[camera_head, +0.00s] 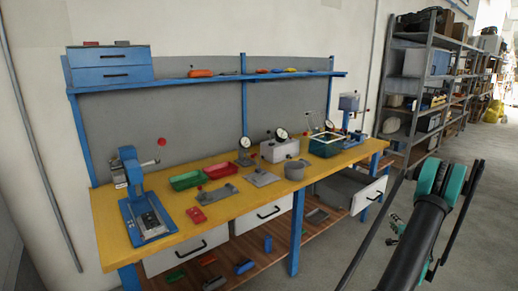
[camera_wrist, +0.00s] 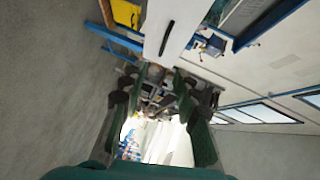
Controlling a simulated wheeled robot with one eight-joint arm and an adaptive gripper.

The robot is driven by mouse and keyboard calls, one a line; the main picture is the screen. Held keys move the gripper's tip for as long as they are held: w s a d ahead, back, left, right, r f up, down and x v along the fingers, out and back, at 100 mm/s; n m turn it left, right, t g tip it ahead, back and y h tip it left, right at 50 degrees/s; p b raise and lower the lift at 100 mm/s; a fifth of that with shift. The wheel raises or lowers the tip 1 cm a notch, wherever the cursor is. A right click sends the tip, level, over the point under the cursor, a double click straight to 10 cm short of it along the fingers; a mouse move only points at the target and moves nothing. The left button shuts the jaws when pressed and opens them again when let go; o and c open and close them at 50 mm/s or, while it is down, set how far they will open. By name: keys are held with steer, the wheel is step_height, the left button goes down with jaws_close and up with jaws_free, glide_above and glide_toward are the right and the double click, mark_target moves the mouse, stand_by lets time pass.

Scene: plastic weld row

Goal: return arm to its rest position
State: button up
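My arm (camera_head: 420,232), black with teal joints, is raised at the lower right of the head view, in front of the floor right of the workbench. My gripper (camera_wrist: 161,76) shows in the wrist view with its two dark green and black fingers apart. I see nothing held between them. I cannot make out its fingertips in the head view. The yellow-topped workbench (camera_head: 235,204) stands left of the arm.
The bench carries a blue press (camera_head: 135,185), green (camera_head: 186,180) and red (camera_head: 221,169) trays, and a grey block (camera_head: 280,150). An open drawer (camera_head: 368,196) juts out near my arm. Shelving (camera_head: 408,108) stands behind. Grey floor (camera_head: 480,200) is clear at the right.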

steer(key=w+a+r+n+g+y, duration=0.1)
steer(key=a+r+n+y, duration=0.1)
steer(key=a+r, duration=0.35)
steer(key=w+a+r+n+g+y, duration=0.1)
steer(key=a+r+n, duration=0.15)
steer(key=a, duration=0.65)
steer(key=s+a+r+n+g+y, duration=0.15)
steer(key=s+a, duration=0.25)
steer(key=a, duration=0.4)
steer(key=s+a+r+n+g, duration=0.3)
steer(key=a, duration=0.6)
steer(key=s+a+r+n+g, duration=0.1)
steer(key=s+a+n+g, duration=0.15)
steer(key=s+a, duration=0.45)
steer(key=s+a+f+n+g+h, duration=0.1)
steer(key=s+a+n, duration=0.2)
steer(key=s, duration=0.9)
steer(key=s+a+f+n+g+h, duration=0.2)
steer(key=s+a+n, duration=0.1)
steer(key=s, duration=1)
steer(key=shift+a, duration=0.15)
steer(key=shift+a, duration=0.1)
